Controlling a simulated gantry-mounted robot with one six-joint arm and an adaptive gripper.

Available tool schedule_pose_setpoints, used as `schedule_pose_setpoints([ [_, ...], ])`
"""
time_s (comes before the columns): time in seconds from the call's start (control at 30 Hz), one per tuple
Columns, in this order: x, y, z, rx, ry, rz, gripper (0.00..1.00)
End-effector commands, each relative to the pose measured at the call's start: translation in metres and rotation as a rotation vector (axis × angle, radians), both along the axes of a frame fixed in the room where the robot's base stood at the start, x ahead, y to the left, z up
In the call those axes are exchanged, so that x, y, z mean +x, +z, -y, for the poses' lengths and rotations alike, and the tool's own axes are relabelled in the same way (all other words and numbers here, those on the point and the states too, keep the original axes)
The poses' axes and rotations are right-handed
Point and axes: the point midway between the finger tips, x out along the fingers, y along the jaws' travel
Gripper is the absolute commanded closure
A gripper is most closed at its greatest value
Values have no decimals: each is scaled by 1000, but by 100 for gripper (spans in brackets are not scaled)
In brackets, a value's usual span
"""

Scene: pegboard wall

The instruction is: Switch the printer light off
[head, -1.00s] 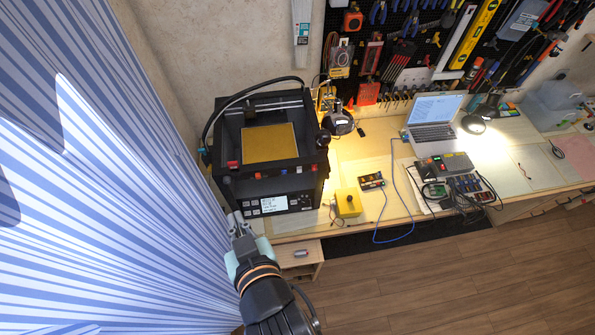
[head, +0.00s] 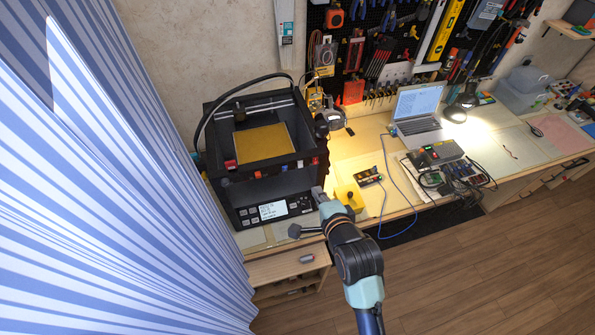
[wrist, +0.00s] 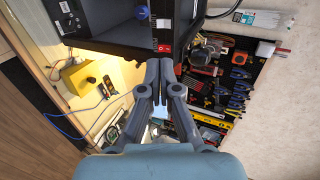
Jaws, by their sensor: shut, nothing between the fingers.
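The black printer (head: 262,190) stands on the bench at left, with a lit display (head: 272,210) and small buttons on its lower front. Several small coloured parts sit along its upper front bar. My gripper (head: 318,193) is at the printer's right front corner, right of the display. In the wrist view my gripper (wrist: 160,62) is shut and empty. Its tips point at the end of a black printer bar, where a red part (wrist: 163,22) and a small white-marked part (wrist: 163,47) show. Whether the tips touch the bar cannot be told.
A yellow box (head: 349,197) is close right of my gripper, with a small battery-like module (head: 366,178) and a blue cable beyond. A laptop (head: 417,115) stands farther right. A pegboard of tools (head: 385,45) covers the wall. The striped curtain (head: 120,200) fills the left.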

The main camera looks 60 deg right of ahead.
Motion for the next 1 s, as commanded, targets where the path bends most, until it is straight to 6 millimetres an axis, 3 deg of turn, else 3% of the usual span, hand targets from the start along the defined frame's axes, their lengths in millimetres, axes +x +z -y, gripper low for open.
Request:
schedule_pose_setpoints([
  [0.23,14,-8,14,0,2,-2,100],
  [0.7,73,-49,79,-1,2,-2,100],
  [1.0,86,-59,93,-2,2,-2,100],
])
